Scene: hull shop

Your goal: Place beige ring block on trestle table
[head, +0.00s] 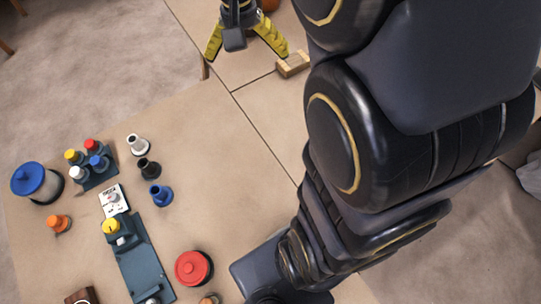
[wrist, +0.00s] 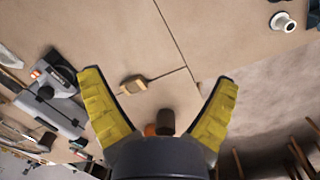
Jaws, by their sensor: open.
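The beige ring block (head: 293,64) lies on the tan tabletop near a seam, just right of my gripper in the head view. In the wrist view the beige block (wrist: 133,84) shows between the fingers, nearer the left one. My gripper (head: 247,57) has yellow fingers spread wide, with nothing between them in its grasp. In the wrist view my gripper (wrist: 160,80) is above the surface, apart from the block. Tan table panels (head: 190,105) meet at dark seams; I cannot tell which is the trestle table.
The near tabletop holds a red round container (head: 193,268), a blue-lidded jar (head: 37,182), a dark blue plate with a yellow knob (head: 145,262) and several coloured knobs. Grey and black equipment (wrist: 55,92) stands left in the wrist view. Tabletop between the knobs and the seam is clear.

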